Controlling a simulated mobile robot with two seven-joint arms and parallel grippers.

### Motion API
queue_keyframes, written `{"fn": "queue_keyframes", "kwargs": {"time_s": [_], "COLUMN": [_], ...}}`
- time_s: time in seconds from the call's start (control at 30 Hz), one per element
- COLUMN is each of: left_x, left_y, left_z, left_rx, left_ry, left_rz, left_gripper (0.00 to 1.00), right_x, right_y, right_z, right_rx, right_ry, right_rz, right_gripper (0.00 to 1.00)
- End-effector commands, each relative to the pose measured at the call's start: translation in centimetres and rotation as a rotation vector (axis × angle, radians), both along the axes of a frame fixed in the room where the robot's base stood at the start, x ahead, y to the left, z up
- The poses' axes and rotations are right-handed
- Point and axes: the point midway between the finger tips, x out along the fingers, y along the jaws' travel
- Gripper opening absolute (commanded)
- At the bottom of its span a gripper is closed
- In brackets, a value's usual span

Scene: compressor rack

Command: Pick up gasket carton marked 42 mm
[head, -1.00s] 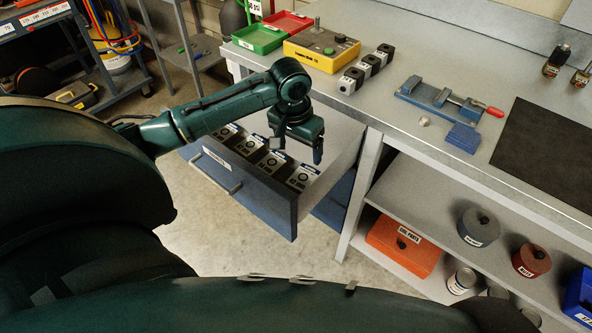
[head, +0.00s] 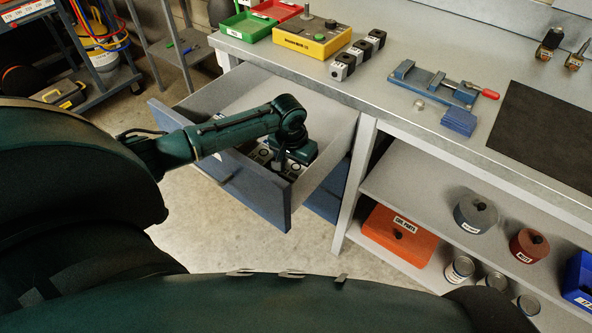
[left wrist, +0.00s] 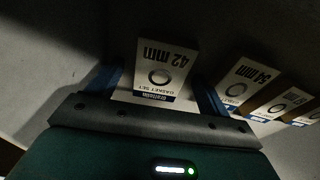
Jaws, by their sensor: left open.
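The gasket carton marked 42 mm (left wrist: 165,68) is white with a dark ring print and a blue band. In the left wrist view it stands between the two blue fingers of my left gripper (left wrist: 162,85), which is open around it. I cannot tell whether a finger touches it. In the head view my left gripper (head: 282,167) is down inside the open drawer (head: 262,192) and largely hides the cartons. The 54 mm carton (left wrist: 242,78) is beside the 42 mm one, to the right in the wrist view. My right gripper is out of view.
Further cartons (left wrist: 277,98) continue the row on the right in the wrist view. The drawer walls surround the gripper. An orange box (head: 398,238) sits on the lower shelf.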

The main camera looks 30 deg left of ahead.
Motion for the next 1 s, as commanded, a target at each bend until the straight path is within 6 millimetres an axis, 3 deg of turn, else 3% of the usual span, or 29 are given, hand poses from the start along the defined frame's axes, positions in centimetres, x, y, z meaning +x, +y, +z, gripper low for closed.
{"fn": "queue_keyframes", "kwargs": {"time_s": [0.83,1.0], "left_x": [-0.01,-0.01], "left_y": [0.03,0.04], "left_z": [-0.45,-0.52], "left_rx": [0.0,0.001], "left_ry": [0.0,0.0], "left_rz": [0.001,0.001], "left_gripper": [0.8,0.68], "right_x": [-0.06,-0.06], "right_y": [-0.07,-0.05], "right_z": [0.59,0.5], "right_rx": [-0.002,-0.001], "right_ry": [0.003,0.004], "right_rz": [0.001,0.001], "right_gripper": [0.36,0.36]}}
